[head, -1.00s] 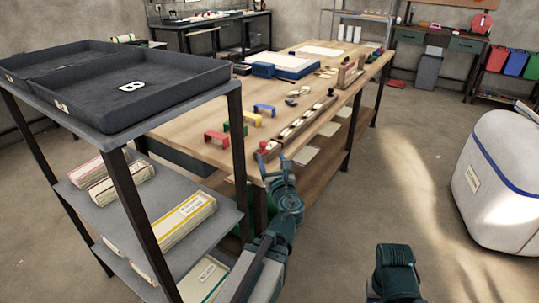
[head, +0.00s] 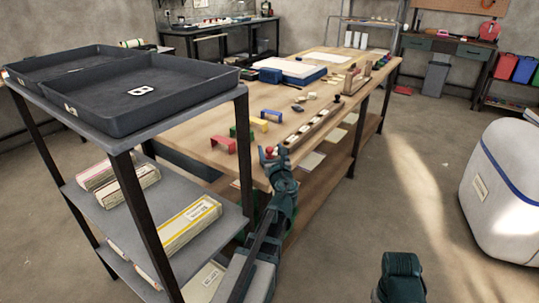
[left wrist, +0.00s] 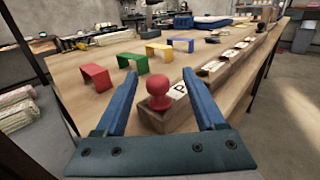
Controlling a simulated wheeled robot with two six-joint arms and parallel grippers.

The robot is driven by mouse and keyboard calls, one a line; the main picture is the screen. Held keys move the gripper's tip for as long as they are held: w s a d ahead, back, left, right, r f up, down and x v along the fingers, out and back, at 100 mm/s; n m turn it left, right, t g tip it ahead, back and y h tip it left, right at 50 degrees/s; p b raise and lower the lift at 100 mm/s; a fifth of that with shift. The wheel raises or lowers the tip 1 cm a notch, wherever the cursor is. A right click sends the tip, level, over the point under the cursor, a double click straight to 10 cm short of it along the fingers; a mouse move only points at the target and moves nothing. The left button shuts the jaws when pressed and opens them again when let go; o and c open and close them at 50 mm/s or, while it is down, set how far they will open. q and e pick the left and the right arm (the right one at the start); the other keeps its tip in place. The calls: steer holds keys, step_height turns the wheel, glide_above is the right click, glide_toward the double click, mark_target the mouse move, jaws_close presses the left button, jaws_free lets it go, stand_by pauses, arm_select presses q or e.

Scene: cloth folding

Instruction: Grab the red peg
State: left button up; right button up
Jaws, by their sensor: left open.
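The red peg (left wrist: 158,88) has a round head and stands upright at the near end of a long wooden rack (left wrist: 183,122) on the workbench. In the head view the red peg (head: 268,151) shows small at the bench's near corner. My left gripper (left wrist: 159,80) is open, with its two blue fingers on either side of the peg in the left wrist view. Gaps show between the peg and the fingers, and I cannot tell the exact depth. In the head view my left gripper (head: 274,157) is at the bench corner.
Red (left wrist: 97,76), green (left wrist: 132,63), yellow (left wrist: 160,50) and blue (left wrist: 181,45) arches stand left of the rack. Labelled tiles (left wrist: 179,91) lie along the rack. A shelf unit with black trays (head: 185,95) stands close on the left.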

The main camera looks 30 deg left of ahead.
arm_select(q)
steer(key=x, duration=0.4)
steer(key=shift+w+a+f, duration=0.1)
steer(key=shift+a+f, duration=0.1)
steer(key=shift+a, duration=0.05)
jaws_close()
